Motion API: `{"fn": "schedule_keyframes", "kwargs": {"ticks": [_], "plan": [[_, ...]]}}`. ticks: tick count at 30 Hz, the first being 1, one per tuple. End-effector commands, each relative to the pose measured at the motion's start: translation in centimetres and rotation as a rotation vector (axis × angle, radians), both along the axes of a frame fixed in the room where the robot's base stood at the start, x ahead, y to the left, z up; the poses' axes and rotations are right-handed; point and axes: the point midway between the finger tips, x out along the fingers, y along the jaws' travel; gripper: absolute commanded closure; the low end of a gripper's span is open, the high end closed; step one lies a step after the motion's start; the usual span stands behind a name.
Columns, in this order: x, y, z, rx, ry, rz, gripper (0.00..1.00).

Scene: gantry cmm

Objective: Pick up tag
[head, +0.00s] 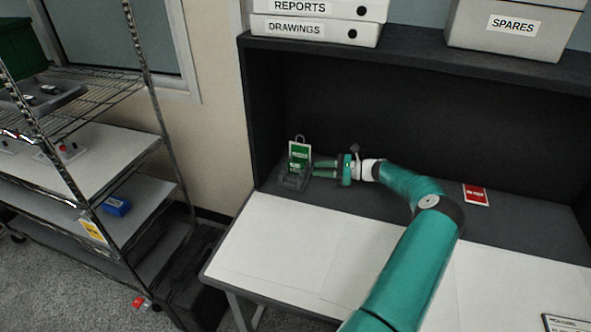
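A green tag (299,156) with white print and a loop at its top stands upright in a small grey holder (293,181) at the back left of the desk. A red tag (476,195) with white print lies on the dark back part of the desk, right of my arm. My gripper (314,169) reaches in from the right, its fingers pointing left at the green tag. The two fingers show a gap between them, with nothing visible in it. The fingertips are close to the tag's right edge; I cannot tell whether they touch it or the holder.
The desk (275,235) has white sheets along its front and a dark shelf overhead bearing binders (315,28) and a SPARES box (510,28). A wire rack (120,160) with a blue item (117,206) stands at left. A framed card (567,324) lies front right.

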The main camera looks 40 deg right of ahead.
Motion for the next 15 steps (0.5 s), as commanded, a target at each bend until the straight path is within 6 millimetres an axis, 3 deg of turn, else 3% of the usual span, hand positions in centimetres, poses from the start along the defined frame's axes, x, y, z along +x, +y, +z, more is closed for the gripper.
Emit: {"fn": "schedule_keyframes", "kwargs": {"ticks": [1, 3, 7, 15], "plan": [[-1.4, -1.8, -1.0, 0.052, -0.019, -0.051, 0.7], [-2.8, -3.4, -1.7, 0.1, -0.036, -0.097, 0.7], [-3.8, -4.6, -2.4, 0.141, -0.052, -0.137, 0.7], [0.0, -2.6, -2.4, 0.146, -0.053, -0.137, 0.7]]}}
